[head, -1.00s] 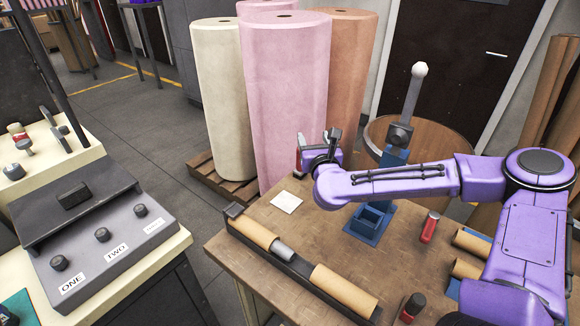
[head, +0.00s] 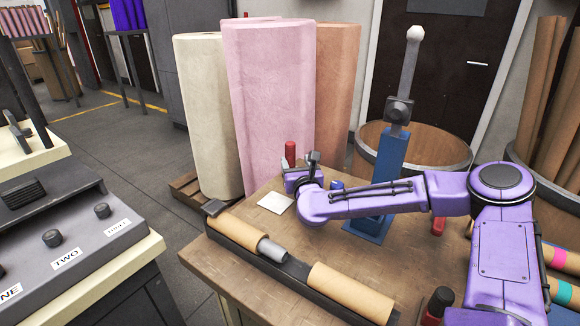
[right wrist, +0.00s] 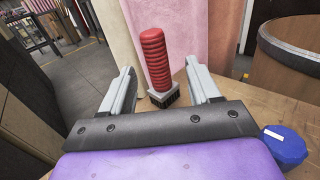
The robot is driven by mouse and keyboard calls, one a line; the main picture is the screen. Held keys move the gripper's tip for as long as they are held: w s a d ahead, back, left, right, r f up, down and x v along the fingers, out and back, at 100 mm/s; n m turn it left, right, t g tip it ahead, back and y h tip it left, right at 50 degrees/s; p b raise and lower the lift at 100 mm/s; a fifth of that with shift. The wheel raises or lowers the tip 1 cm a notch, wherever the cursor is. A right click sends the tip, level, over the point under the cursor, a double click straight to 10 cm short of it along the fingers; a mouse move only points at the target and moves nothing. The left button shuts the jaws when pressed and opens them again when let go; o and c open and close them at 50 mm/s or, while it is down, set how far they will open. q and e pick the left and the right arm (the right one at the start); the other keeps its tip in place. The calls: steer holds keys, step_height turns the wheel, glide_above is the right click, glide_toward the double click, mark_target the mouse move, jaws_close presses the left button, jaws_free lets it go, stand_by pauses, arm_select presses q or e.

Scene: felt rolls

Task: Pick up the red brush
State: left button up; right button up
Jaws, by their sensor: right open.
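The red brush (right wrist: 155,62) stands upright on the wooden table in the right wrist view, with a ribbed red handle above a grey block and dark bristles. In the head view its red handle (head: 291,152) shows at the table's far edge, just beyond my right gripper (head: 290,170). In the right wrist view my right gripper (right wrist: 160,90) is open, its two pale fingers spread to either side of the brush's base. The fingers do not visibly touch the brush. The gripper's tips are largely hidden in the head view. My left gripper is not in view.
A blue round object (right wrist: 284,146) sits close to the gripper's right. A blue stand (head: 385,180) rises mid-table. A dark rail with cardboard tubes (head: 350,292) lines the table's front. Large felt rolls (head: 268,100) stand behind. A white square (head: 275,202) lies on the table.

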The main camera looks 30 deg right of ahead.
mark_target(290, 143)
steer(key=x, duration=0.2)
steer(key=p+x, duration=0.1)
steer(key=x, duration=0.3)
steer(key=shift+w+a+r, duration=0.15)
steer(key=shift+w+r, duration=0.05)
steer(key=shift+w, duration=0.2)
steer(key=shift+s, duration=0.1)
steer(key=c, duration=1)
steer(key=shift+r, duration=0.15)
steer(key=shift+r, duration=0.35)
step_height(290, 143, up, 3)
steer(key=shift+s+f, duration=0.1)
steer(key=shift+f, duration=0.05)
steer(key=s+a+r+b, duration=0.1)
steer(key=s+a+r, duration=0.4)
steer(key=s+r, duration=0.4)
steer(key=s, duration=0.3)
steer(key=shift+s+a, duration=0.15)
steer(key=shift+s, duration=0.2)
steer(key=shift+r, duration=0.15)
